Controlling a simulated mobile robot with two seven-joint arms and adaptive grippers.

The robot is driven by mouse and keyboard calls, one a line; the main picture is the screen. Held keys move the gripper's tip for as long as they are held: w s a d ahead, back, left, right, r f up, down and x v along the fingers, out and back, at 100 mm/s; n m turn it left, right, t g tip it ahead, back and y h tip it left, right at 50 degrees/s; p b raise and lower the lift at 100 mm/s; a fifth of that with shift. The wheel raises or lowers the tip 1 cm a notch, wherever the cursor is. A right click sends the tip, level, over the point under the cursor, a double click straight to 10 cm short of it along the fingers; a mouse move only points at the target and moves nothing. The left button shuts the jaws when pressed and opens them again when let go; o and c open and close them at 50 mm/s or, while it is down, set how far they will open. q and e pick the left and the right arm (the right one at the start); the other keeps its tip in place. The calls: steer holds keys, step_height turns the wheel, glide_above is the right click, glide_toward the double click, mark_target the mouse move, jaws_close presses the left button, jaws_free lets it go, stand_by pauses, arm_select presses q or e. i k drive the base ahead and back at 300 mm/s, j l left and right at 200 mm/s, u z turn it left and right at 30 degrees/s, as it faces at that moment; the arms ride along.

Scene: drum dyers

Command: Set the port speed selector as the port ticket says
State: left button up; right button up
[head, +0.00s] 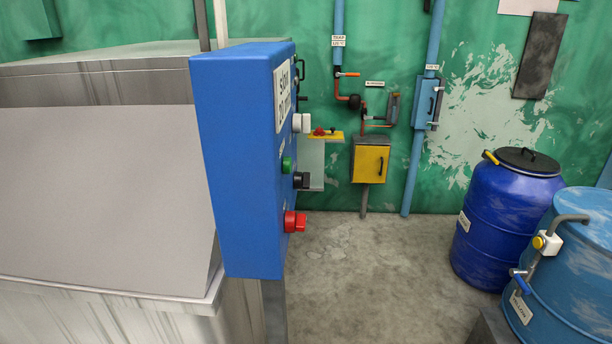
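A blue control box (233,165) stands near the middle, seen almost from its side. Its narrow front carries a lettered plate (283,95), a white knob (302,123), a green button (288,163), a black knob (301,180) and a red knob (296,222). The angle hides the knobs' settings and makes the lettering unreadable. I cannot tell which control, if any, is the port speed selector. No readable port ticket shows. Neither of my grippers is in view.
A metal machine with a flat grey top (100,190) fills the left. A yellow box (370,161) and pipes are on the green back wall. A dark blue drum (495,220) and a lighter blue drum (570,290) stand right. The concrete floor (380,270) between is clear.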

mark_target(300, 182)
steer(key=i+l+u, duration=0.15)
steer(key=l, duration=0.15)
steer(key=l+u, duration=0.15)
steer(key=l, duration=0.2)
steer(key=i+l+u, duration=0.2)
steer(key=u, duration=0.15)
steer(key=i+l+u, duration=0.1)
steer(key=l+u, duration=0.2)
steer(key=i+l+u, duration=0.1)
steer(key=l+u, duration=0.25)
steer(key=j+z, duration=0.95)
steer(key=k+j+z, duration=0.15)
steer(key=j+z, duration=0.3)
steer(key=j, duration=0.15)
